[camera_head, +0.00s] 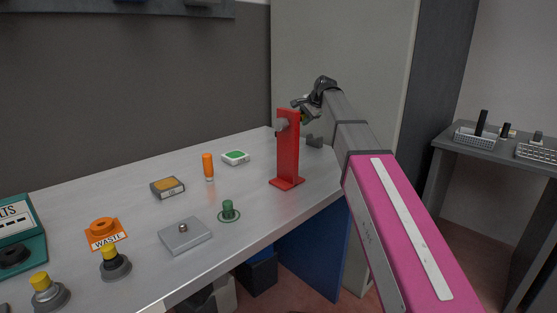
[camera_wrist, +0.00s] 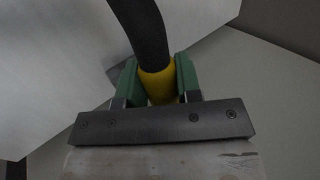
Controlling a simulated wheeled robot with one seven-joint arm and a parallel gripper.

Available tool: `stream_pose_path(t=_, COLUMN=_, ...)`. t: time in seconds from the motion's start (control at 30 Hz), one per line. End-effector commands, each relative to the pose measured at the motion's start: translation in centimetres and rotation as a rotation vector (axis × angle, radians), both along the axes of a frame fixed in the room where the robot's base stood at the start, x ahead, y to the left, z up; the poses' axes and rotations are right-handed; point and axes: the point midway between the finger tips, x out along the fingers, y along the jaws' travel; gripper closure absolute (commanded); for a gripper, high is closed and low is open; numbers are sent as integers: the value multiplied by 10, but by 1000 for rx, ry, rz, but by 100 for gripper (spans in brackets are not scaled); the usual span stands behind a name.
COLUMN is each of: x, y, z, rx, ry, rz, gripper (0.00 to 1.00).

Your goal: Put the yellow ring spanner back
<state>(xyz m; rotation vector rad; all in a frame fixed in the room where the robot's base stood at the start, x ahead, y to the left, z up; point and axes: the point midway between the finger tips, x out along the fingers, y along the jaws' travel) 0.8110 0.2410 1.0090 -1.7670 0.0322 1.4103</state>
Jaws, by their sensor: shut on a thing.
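My gripper (camera_wrist: 155,82) is shut on the yellow ring spanner (camera_wrist: 158,86), its green pads pressing on both sides of the yellow part. A dark curved part rises from the yellow part toward the top of the wrist view. In the head view my gripper (camera_head: 304,106) is at the far end of the bench, just behind and right of the top of a red upright stand (camera_head: 288,150). Only a small yellow patch shows there, and the spanner's ring end cannot be made out. A grey piece (camera_head: 282,124) sits near the stand's top.
The bench (camera_head: 130,187) also holds an orange-handled tool (camera_head: 208,166), a green-topped box (camera_head: 235,157), a green knob (camera_head: 228,211), a grey plate (camera_head: 185,237) and an orange waste holder (camera_head: 105,232). A dark block (camera_head: 314,141) lies behind the stand. A tall cabinet (camera_head: 345,50) stands behind my arm.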

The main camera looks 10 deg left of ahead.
Motion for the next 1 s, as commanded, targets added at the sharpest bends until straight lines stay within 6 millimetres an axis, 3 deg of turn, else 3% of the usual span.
stream_pose_path(t=0.27, x=0, y=0, z=-5, rx=0, ry=0, rz=0, gripper=100)
stream_pose_path(t=1.0, x=-1, y=-1, z=-95, rx=1, ry=0, rz=1, gripper=100)
